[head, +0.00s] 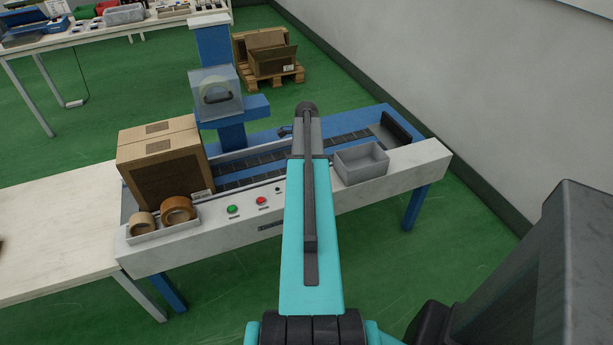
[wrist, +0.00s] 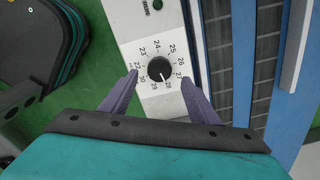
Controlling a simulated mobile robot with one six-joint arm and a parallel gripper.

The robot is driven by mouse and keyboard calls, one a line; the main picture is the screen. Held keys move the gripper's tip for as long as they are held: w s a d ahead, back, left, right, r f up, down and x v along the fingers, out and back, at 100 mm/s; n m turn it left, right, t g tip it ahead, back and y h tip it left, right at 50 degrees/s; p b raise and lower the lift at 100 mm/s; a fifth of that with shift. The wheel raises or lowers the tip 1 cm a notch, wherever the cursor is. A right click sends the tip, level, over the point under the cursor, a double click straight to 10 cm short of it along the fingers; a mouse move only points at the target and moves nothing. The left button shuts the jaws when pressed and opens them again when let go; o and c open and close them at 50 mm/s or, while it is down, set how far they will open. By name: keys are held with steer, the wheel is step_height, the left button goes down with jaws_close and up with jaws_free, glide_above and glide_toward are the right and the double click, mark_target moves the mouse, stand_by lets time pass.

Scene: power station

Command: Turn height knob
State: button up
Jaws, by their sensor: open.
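The height knob (wrist: 160,69) is a round black dial on a white panel, ringed by printed numbers from the twenties up to 30. Its white pointer line aims down and slightly right, near the 28. My gripper (wrist: 159,78) is open in the wrist view, its two purple-grey fingers on either side of the dial. Both fingertips look apart from the knob; their height above the panel is hard to judge. In the head view my teal arm reaches over the machine and hides the gripper and the knob.
The conveyor machine (head: 340,205) has a green button (head: 232,209) and a red button (head: 261,200) on its front panel. A cardboard box (head: 165,170), tape rolls (head: 178,208) and a grey bin (head: 361,165) stand on it. A wall runs along the right.

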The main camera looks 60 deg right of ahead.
step_height(320, 180, up, 8)
steer(key=shift+r+b, duration=0.25)
steer(key=shift+b, duration=0.05)
stand_by(0.7)
